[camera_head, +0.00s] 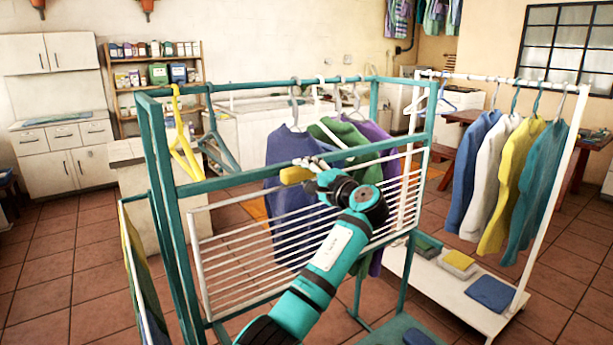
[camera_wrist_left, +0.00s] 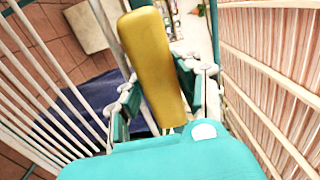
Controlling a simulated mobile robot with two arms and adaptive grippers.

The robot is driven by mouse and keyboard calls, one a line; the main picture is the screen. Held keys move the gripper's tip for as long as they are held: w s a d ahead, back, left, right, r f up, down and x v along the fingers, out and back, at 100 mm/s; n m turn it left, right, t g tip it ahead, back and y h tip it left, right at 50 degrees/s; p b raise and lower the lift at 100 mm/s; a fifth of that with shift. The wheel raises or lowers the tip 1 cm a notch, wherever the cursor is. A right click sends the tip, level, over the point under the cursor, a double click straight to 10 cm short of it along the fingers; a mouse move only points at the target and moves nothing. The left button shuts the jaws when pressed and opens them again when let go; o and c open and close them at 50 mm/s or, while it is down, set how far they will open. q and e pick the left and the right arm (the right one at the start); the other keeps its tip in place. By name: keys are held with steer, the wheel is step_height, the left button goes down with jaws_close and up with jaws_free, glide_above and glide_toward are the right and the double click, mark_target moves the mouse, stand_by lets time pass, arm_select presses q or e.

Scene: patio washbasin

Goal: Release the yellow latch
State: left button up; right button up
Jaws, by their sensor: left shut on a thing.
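The yellow latch (camera_head: 295,175) is a short rounded bar on the teal rack's horizontal rail. In the left wrist view the yellow latch (camera_wrist_left: 153,62) stands lengthwise between the fingers, its lower end close to the palm. My left gripper (camera_head: 315,174) is at the latch's right end in the head view, shut on it. In the left wrist view my left gripper (camera_wrist_left: 163,100) has a finger on either side of the latch. The latch's mounting is hidden. My right gripper is not in view.
The teal rack (camera_head: 158,190) holds a white slatted panel (camera_head: 235,262) below the rail, with hangers and garments behind. A yellow hanger (camera_head: 182,140) hangs at its left. A white garment rack (camera_head: 548,200) stands right. Tiled floor is open at left.

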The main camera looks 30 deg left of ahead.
arm_select(q)
steer(key=shift+f, duration=0.15)
steer(key=o, duration=1.2)
steer(key=shift+c, duration=0.2)
steer(key=v, duration=1.2)
steer(key=shift+s, duration=0.1)
